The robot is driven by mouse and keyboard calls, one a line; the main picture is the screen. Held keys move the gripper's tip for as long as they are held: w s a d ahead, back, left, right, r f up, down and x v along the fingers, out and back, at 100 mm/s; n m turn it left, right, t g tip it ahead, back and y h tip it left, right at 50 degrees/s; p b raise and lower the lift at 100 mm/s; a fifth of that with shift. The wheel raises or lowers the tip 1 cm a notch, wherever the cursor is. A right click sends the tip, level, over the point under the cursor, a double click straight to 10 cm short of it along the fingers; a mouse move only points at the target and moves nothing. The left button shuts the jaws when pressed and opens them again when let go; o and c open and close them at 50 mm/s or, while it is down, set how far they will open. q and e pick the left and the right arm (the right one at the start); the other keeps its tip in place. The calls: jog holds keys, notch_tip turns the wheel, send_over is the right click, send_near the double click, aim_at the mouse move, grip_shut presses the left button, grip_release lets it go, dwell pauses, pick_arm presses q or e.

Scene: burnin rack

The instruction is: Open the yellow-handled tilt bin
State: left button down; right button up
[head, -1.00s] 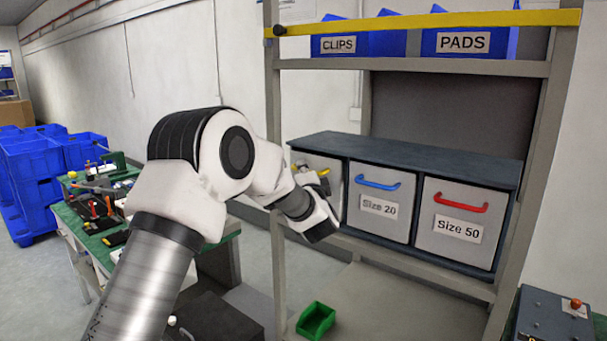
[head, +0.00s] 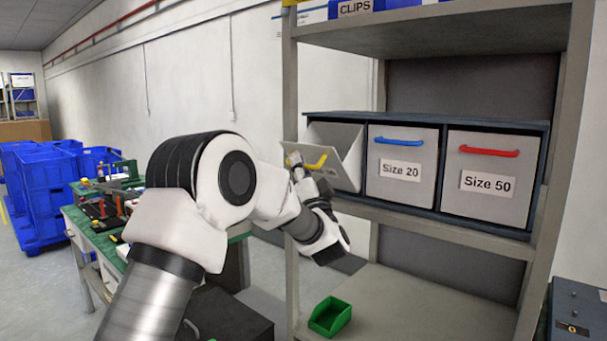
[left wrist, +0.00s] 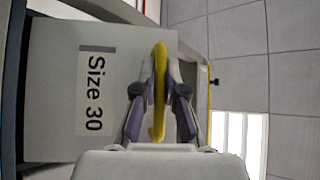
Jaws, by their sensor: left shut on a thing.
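The yellow-handled tilt bin (head: 349,157) is the leftmost of three grey bins in the dark cabinet. Its front leans out at the top, and a gap shows behind it. Its yellow handle (head: 316,161) shows on the front panel. In the left wrist view the bin front (left wrist: 60,130) carries a "Size 30" label (left wrist: 93,92). My left gripper (left wrist: 160,80) is shut on the yellow handle (left wrist: 159,125), one finger on each side. It also shows in the head view (head: 297,166), partly hidden by my own arm. My right gripper is not in view.
The blue-handled Size 20 bin (head: 400,190) and red-handled Size 50 bin (head: 490,198) are shut beside it. A rack post (head: 290,80) stands just left. A small green tray (head: 330,316) lies on the lower shelf, otherwise mostly bare. A cluttered green bench (head: 95,225) is at left.

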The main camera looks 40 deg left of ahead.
pick_arm(q)
jog(key=shift+s+f+n, duration=0.15)
jog(key=shift+f+n, duration=0.05)
jog(key=shift+n, duration=0.1)
jog(key=c, duration=1.5)
grip_release()
jog(key=shift+o, duration=1.4)
jog(key=shift+a, duration=0.25)
jog(key=shift+s+d+f, duration=0.1)
jog(key=shift+d+f, duration=0.1)
jog(key=shift+d, duration=0.1)
jog(key=v, duration=1.1)
jog(key=shift+f, duration=0.25)
